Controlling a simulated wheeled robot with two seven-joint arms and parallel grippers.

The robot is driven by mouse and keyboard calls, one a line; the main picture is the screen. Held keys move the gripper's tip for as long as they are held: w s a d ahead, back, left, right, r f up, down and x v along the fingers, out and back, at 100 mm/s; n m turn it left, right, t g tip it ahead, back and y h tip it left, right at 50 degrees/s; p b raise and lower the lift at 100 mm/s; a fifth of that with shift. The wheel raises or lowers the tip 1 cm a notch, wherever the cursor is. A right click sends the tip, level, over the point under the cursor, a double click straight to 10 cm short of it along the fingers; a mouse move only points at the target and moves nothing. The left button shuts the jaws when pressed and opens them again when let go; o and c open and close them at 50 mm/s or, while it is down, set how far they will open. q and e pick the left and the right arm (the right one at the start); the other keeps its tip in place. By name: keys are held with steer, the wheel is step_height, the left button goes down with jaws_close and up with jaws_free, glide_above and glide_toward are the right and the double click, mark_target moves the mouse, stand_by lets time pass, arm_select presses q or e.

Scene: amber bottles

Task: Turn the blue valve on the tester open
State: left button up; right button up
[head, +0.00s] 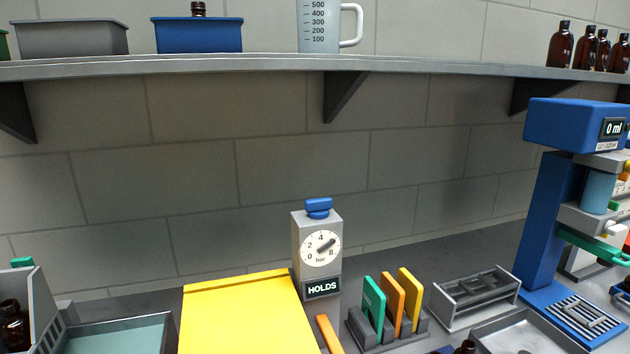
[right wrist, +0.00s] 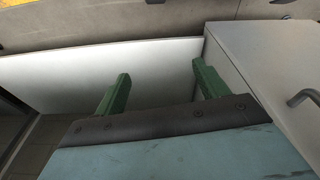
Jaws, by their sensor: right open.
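The gauge needle points up and right, between 4 and 8. The blue valve (head: 318,206) sits on top of the tester, with its bar lying roughly crosswise in the head view. No gripper touches it. My right gripper (right wrist: 158,76) shows in the right wrist view with its two green fingers apart and nothing between them. My left gripper is not in view.
A yellow panel (head: 248,315) lies left of the tester and an orange bar (head: 329,334) in front. A rack of coloured cards (head: 388,325) and a blue dispenser (head: 545,220) stand right. The shelf (head: 260,65) runs above. A white panel (right wrist: 60,75) is behind my right fingers.

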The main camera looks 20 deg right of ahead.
mark_target(320, 201)
steer(key=w+a+r+t+p, duration=0.1)
steer(key=w+r+p, duration=0.25)
steer(key=r, duration=1.05)
steer(key=w+r+t+p, duration=0.2)
steer(key=w+r, duration=0.2)
steer(key=r, duration=1)
steer(key=w+a+r+t+p, duration=0.1)
steer(key=w+r+p, duration=0.25)
steer(key=r, duration=1.05)
steer(key=w+a+r+m+t, duration=0.2)
steer(key=w+r+t, duration=1)
steer(key=w+r, duration=1.05)
steer(key=w+p, duration=0.1)
steer(key=w, duration=0.5)
steer(key=w+p, duration=0.1)
steer(key=w, duration=0.6)
steer(key=shift+a+f, duration=0.15)
steer(key=shift+a, duration=0.05)
steer(key=shift+c, duration=0.2)
steer(key=c, duration=0.9)
